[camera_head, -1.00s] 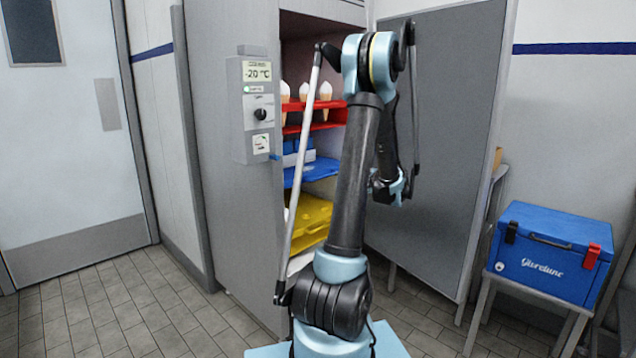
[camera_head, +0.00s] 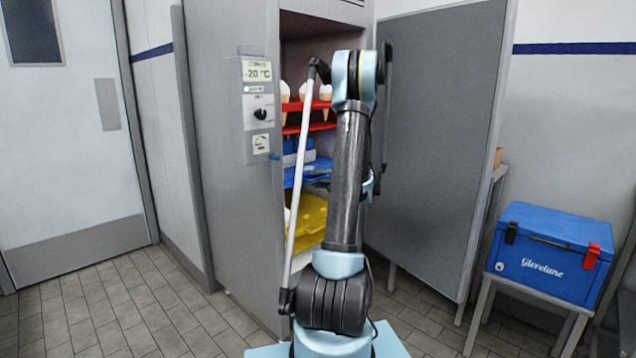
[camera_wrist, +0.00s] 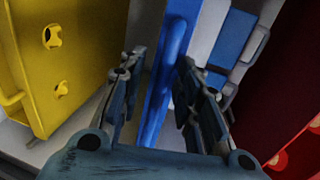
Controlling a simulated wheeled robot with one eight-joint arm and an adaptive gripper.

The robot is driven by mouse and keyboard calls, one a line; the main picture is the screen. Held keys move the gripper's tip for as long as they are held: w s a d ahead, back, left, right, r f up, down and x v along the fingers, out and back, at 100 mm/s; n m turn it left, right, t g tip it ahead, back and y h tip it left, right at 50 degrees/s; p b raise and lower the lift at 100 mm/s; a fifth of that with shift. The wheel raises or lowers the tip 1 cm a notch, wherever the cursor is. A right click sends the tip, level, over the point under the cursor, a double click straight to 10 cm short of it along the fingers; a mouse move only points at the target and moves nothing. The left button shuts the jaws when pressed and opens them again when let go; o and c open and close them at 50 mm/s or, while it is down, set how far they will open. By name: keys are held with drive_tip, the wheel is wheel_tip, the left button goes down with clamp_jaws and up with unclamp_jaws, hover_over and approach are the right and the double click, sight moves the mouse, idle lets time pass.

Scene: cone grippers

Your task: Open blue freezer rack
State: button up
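The freezer stands open. Its blue rack (camera_head: 320,164) lies between the red rack above and the yellow rack below, partly hidden by my arm. In the wrist view the blue rack (camera_wrist: 170,75) shows nearly edge-on as a long blue strip. My gripper (camera_wrist: 162,70) is open, with one finger on each side of this strip in the picture. I cannot tell whether either finger touches it. In the head view my gripper is mostly hidden behind my arm, near the front of the blue rack.
The yellow rack (camera_head: 311,212) is below and the red rack (camera_head: 320,129) with cones above. The freezer door (camera_head: 435,140) stands open on the right. A control panel (camera_head: 257,105) is on the left side. A blue cooler box (camera_head: 548,255) sits on a stand at right.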

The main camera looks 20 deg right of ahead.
drive_tip(key=shift+w, duration=0.1)
clamp_jaws()
